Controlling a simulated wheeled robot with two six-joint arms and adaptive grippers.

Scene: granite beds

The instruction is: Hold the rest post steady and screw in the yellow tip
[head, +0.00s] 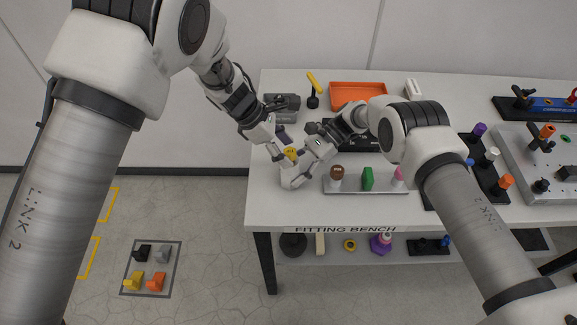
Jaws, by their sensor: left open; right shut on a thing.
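The yellow tip (290,153) shows as a small yellow piece between my two grippers, near the left front of the bench. My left gripper (277,151) comes down from the upper left and is open, with its fingers close beside the yellow tip. I cannot tell whether they touch it. My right gripper (292,178) reaches in from the right, low over the bench just below the yellow tip. It is shut on what seems to be the rest post, which is mostly hidden by the fingers. How far the tip sits in the post cannot be seen.
A grey tray (379,187) with a brown, a green and a pink piece lies just right of my grippers. An orange tray (352,92), a yellow-handled tool (314,84) and a grey device (283,102) lie behind. A grey fixture plate (520,150) stands far right.

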